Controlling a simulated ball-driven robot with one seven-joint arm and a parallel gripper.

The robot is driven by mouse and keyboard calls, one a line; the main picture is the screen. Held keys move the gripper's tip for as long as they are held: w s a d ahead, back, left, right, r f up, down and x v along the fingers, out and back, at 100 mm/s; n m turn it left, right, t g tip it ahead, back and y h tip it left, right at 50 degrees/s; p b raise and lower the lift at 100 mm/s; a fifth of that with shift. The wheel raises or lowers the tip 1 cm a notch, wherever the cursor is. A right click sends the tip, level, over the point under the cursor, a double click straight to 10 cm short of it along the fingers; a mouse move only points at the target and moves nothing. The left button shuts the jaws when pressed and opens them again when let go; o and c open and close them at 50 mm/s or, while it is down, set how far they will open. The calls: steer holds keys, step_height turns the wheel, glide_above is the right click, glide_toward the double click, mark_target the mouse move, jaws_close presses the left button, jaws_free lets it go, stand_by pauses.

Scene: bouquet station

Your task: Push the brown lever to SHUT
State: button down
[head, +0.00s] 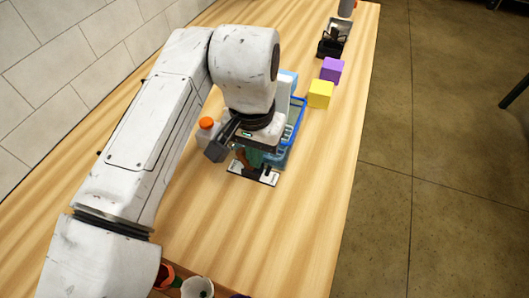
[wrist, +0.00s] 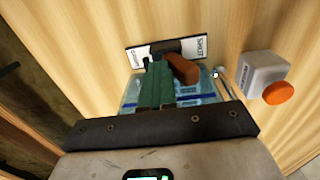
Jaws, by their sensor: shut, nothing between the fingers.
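The brown lever (wrist: 183,69) stands on a flat plate with a white label at each end. In the wrist view it tilts to the right, on the side of the label that seems to read SHUT (wrist: 201,44). The other label (wrist: 140,56) is too small to read surely. My gripper (wrist: 155,72) has green fingers, shut and empty, just left of the lever in the wrist view; I cannot tell whether they touch it. In the head view the plate (head: 267,178) shows below my gripper (head: 254,160), and the lever is partly hidden.
A white bottle with an orange cap (wrist: 278,93) stands close beside the lever plate. In the head view, a blue basket (head: 297,128) is behind my gripper, with a yellow cube (head: 320,94) and purple cube (head: 332,70) farther back. The table in front of the plate is clear.

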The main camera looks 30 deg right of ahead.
steer(key=shift+w+a+r+p, duration=0.3)
steer(key=shift+w+a+r, duration=0.1)
steer(key=shift+r, duration=0.15)
steer(key=shift+r, duration=0.1)
steer(key=r+p, duration=0.5)
steer(key=shift+s+d+r, duration=0.2)
steer(key=shift+s+d, duration=0.1)
steer(key=shift+s, duration=0.1)
stand_by(0.4)
